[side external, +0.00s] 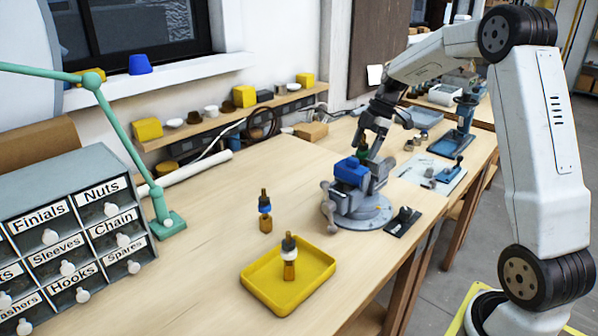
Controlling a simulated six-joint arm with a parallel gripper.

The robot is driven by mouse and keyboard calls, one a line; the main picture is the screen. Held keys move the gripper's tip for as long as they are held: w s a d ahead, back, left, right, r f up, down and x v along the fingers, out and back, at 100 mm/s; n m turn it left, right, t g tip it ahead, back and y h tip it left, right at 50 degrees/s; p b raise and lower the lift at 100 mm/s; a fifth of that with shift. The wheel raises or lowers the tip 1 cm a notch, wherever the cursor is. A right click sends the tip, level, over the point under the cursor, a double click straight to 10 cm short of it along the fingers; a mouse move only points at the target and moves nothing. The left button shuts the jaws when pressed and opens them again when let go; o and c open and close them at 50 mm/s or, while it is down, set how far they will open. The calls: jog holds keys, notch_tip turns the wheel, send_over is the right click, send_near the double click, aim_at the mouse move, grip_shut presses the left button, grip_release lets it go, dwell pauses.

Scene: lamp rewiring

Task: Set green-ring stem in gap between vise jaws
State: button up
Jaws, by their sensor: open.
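The grey vise (345,203) with blue jaws (350,171) stands on a round base near the bench's front edge. A stem with a dark green ring (363,150) appears upright at the jaws, its lower part hidden by them. I cannot tell how deep it sits in the gap. My gripper (371,148) is open, close above the vise and around or just beside the stem's upper part. Its fingers partly overlap the stem, so contact is unclear.
A blue-ring stem (265,211) stands on the bench. A white-ring stem (289,258) stands in the yellow tray (262,293). A small black fixture (403,221) lies right of the vise. A green lamp arm (128,143) and labelled drawers (75,235) occupy the left.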

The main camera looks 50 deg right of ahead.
jog(key=v, duration=0.7)
jog(key=shift+d+r, duration=0.1)
jog(key=shift+r, duration=0.15)
jog(key=v, duration=0.8)
jog(key=shift+a+r, duration=0.3)
jog(key=shift+r, duration=0.15)
dwell(0.4)
jog(key=shift+w, duration=0.15)
jog(key=a+f+m+h, duration=0.2)
jog(key=a+f+m, duration=0.5)
jog(key=a+f, duration=0.7)
jog(key=s+a+f+m+h, duration=0.2)
jog(key=s+a+f+m, duration=0.4)
jog(key=s+a+f, duration=0.4)
jog(key=shift+s+a+f+t, duration=0.3)
jog(key=shift+s+a+t, duration=0.1)
jog(key=shift+s+a, duration=0.75)
